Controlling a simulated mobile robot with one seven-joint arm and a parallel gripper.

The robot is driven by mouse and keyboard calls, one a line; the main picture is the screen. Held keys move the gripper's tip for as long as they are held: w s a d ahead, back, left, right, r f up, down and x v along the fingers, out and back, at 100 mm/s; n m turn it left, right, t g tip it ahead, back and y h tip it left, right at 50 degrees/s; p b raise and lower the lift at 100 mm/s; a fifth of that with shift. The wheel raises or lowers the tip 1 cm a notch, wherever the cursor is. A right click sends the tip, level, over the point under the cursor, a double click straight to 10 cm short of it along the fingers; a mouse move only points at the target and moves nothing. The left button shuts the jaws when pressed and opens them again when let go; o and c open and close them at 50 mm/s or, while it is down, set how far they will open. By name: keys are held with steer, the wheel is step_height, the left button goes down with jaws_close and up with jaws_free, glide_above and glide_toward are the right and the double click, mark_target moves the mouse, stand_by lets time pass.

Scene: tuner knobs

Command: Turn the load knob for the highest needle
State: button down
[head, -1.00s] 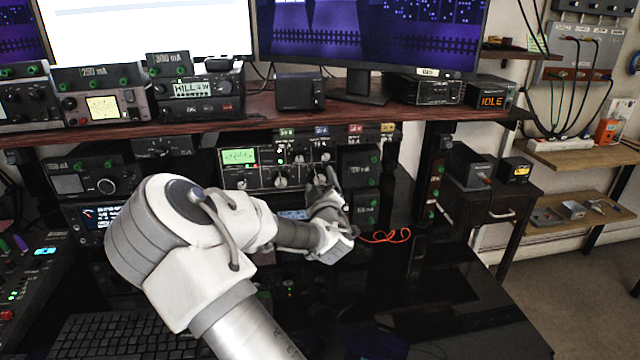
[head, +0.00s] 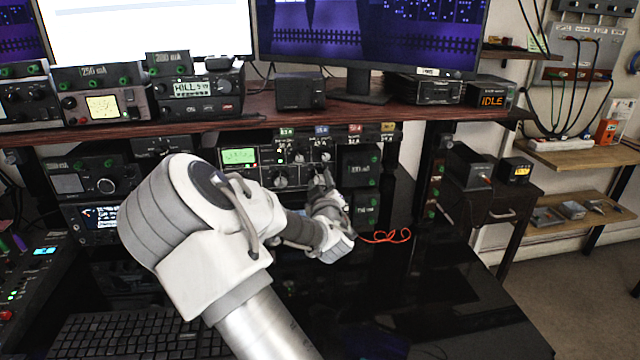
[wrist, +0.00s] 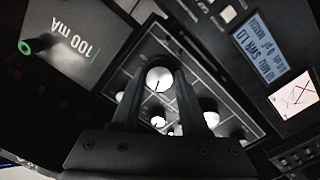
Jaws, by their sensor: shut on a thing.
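The tuner (head: 240,181) has a green-lit meter (head: 239,156) at its left and a row of knobs to the right. Its needle is too small to read in the head view. My gripper (wrist: 159,74) is at the lower right of the tuner's face, its two dark fingers on either side of a white-faced knob (wrist: 159,79), shut on it. In the head view my gripper (head: 322,183) partly covers that knob. Another large knob (head: 279,178) is to its left. I cannot read the knob labels, so I cannot tell which is the load knob.
A 100 mA box (wrist: 75,40) lies close beside the tuner. A unit with a lit text display (wrist: 262,42) and a small screen with crossed lines (wrist: 294,95) is on the other side. An orange cable (head: 385,237) lies on the dark desk.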

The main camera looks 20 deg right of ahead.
steer(key=shift+m+b, duration=1.2)
steer(key=shift+m, duration=0.9)
steer(key=shift+c, duration=2.1)
jaws_free()
